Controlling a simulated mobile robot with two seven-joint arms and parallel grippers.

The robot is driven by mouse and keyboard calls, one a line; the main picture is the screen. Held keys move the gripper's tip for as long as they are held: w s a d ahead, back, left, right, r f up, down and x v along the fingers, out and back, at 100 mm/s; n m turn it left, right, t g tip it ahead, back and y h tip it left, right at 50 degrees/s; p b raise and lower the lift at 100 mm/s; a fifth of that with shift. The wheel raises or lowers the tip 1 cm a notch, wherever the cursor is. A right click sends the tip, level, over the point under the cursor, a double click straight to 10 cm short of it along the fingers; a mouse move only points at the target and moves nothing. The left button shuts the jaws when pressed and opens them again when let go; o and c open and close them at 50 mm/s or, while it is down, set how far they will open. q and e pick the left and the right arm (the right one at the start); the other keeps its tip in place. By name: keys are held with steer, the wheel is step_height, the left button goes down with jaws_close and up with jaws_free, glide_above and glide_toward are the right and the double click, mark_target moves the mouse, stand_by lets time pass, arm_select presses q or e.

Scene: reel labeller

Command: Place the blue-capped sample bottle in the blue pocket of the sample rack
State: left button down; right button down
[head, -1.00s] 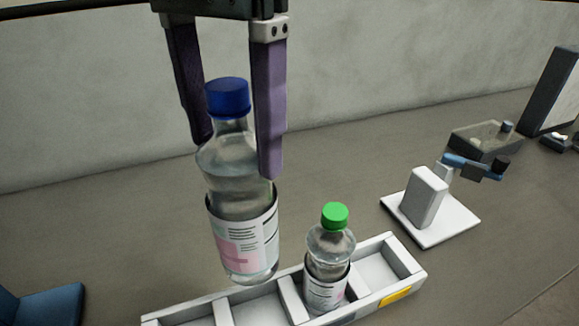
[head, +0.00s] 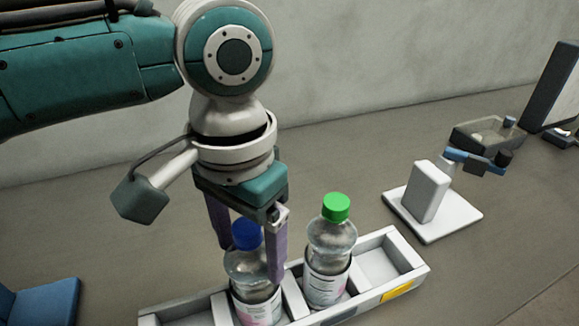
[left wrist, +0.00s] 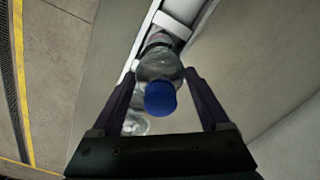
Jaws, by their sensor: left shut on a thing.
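The blue-capped bottle (head: 247,262) stands nearly upright in a pocket of the white sample rack (head: 178,312), left of the green-capped bottle. Its lower part is hidden by the rack's front wall and the picture edge. My left gripper (head: 250,262) is shut on it, one finger on each side below the cap. In the left wrist view the blue cap (left wrist: 160,98) lies between the fingers. The pocket's colour mark is not visible. My right gripper is not in view.
A green-capped bottle (head: 330,255) fills the neighbouring pocket. The rack's right end pocket, with a yellow mark (head: 397,291) in front, is empty. A white stand (head: 428,195) is behind right. A blue object (head: 45,300) lies at lower left.

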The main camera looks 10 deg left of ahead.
arm_select(q)
jaws_free()
steer(key=shift+f, duration=0.1)
step_height(320, 180, up, 12)
steer(key=shift+r+p, duration=0.2)
steer(key=shift+p, duration=0.2)
stand_by(0.4)
